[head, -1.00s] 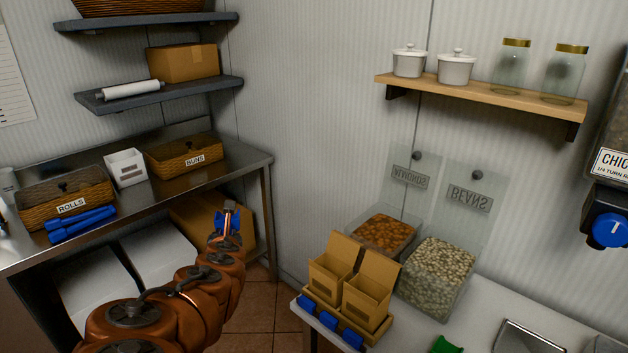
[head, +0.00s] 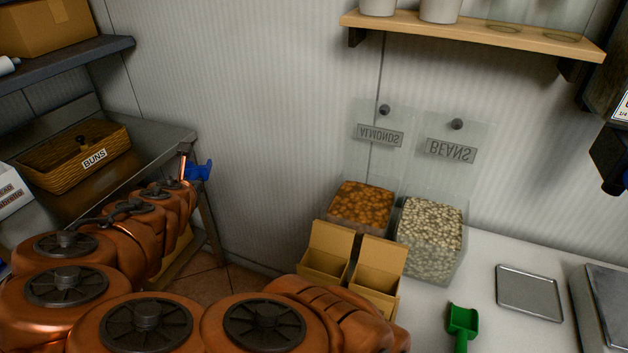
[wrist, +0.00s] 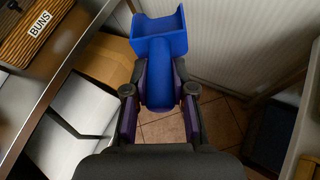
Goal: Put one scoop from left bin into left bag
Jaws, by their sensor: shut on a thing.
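My gripper (wrist: 160,100) is shut on the handle of a blue scoop (wrist: 160,42). The scoop looks empty and is held in the air by the metal bench; it also shows in the head view (head: 198,171). The left bin (head: 362,203), marked ALMONDS, holds brown nuts, and its clear lid stands open. The left bag (head: 325,250) is an open brown paper bag in front of it. My gripper is well to the left of both.
The BEANS bin (head: 431,239) and right bag (head: 378,272) stand beside them. A green scoop (head: 462,325), a metal tray (head: 529,291) and a scale (head: 600,306) are on the counter. A shelf (head: 470,32) hangs above. A basket marked BUNS (head: 72,158) sits on the bench.

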